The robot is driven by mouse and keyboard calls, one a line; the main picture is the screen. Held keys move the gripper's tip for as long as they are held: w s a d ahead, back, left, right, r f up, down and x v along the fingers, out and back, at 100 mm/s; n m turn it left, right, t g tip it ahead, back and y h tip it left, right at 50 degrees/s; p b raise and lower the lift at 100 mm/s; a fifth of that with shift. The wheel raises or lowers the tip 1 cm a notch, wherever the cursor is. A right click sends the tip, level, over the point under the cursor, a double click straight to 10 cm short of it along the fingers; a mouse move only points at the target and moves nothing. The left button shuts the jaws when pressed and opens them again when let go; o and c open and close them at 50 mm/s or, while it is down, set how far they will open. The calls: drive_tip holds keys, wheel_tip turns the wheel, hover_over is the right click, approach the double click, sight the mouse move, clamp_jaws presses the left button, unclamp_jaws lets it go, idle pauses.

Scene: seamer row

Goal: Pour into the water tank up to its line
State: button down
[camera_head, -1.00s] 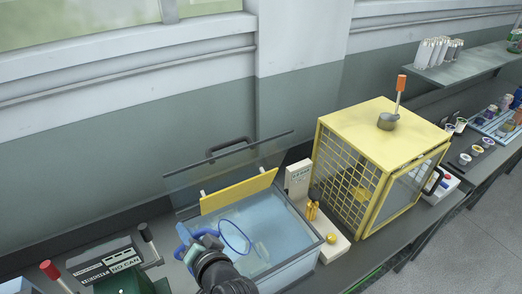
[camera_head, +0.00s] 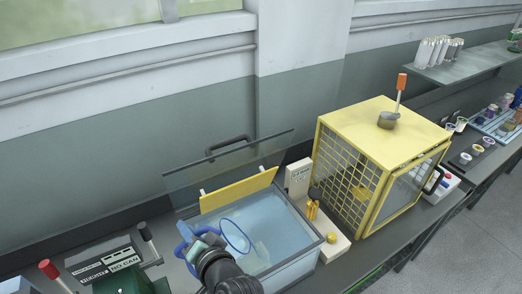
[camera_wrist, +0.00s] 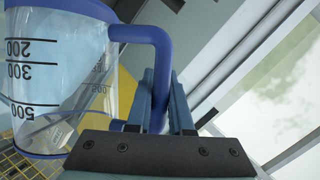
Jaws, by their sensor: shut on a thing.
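The water tank (camera_head: 312,254) is a clear box on the bench holding pale blue water, its glass lid (camera_head: 205,170) raised behind it. I cannot make out its fill line. My gripper (camera_head: 207,238) is at the tank's left side, shut on the blue handle of a clear measuring jug (camera_wrist: 62,72). In the head view, the jug's blue rim (camera_head: 236,220) appears over the tank and the jug looks tilted. In the wrist view, black marks 200, 300 and 500 show. I cannot tell how much it holds, and no stream is clear. My gripper's fingers (camera_wrist: 168,105) enclose the handle.
A yellow panel (camera_head: 238,190) stands at the tank's back edge. A white unit (camera_head: 298,178) with a gauge-like post stands right of the tank, beside a yellow mesh cage (camera_head: 372,140).

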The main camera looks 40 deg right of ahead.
drive_tip(key=shift+s+d+r+m+t+y+b, duration=0.2)
drive_tip(key=shift+d+m+b, duration=0.15)
drive_tip(key=shift+d+b, duration=0.25)
drive_tip(key=shift+s+d+r+m+t+y+b, duration=0.1)
drive_tip(key=shift+s+d+m+y+b, duration=0.1)
drive_tip(key=shift+d+m+b, duration=0.35)
idle(3.4)
drive_tip(key=shift+w+a, duration=0.1)
drive_tip(key=shift+a, duration=0.15)
drive_tip(key=a+n+p, duration=0.1)
drive_tip(key=p, duration=0.1)
drive_tip(key=a+n+p, duration=0.1)
drive_tip(key=shift+w+a+g+h+p, duration=0.25)
drive_tip(key=shift+w+g+h+p, duration=0.15)
drive_tip(key=shift+f, duration=0.45)
drive_tip(key=shift+a+n, duration=0.1)
drive_tip(key=shift+n, duration=0.2)
drive_tip(key=shift+w+h, duration=0.1)
drive_tip(key=shift+h, duration=0.3)
